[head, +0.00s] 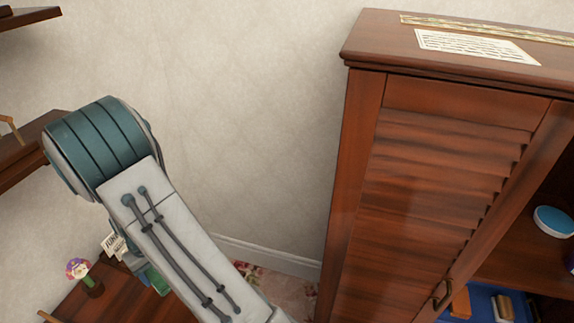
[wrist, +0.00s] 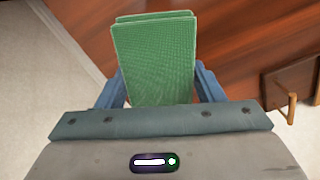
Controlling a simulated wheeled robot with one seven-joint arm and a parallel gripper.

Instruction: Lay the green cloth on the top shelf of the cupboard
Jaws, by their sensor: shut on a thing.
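My gripper (wrist: 161,92) is shut on the folded green cloth (wrist: 154,58), which sticks out beyond the blue fingers in the wrist view. In the head view the green cloth (head: 156,281) shows only as a small patch behind my arm, at the lower left; the fingers are hidden there. The cupboard (head: 357,150) stands on the right of the head view. Its louvred door (head: 440,180) has a dark handle at the lower right. Part of its inside shows at the right edge, with a shelf (head: 515,268) bearing a round tub with a blue lid (head: 553,221).
A wooden table (head: 75,305) with a small flower pot (head: 93,288) is at the lower left. Wall shelves (head: 30,165) are at the far left. A printed sheet (head: 475,46) lies on the cupboard's top. Bare wall lies between my arm and the cupboard.

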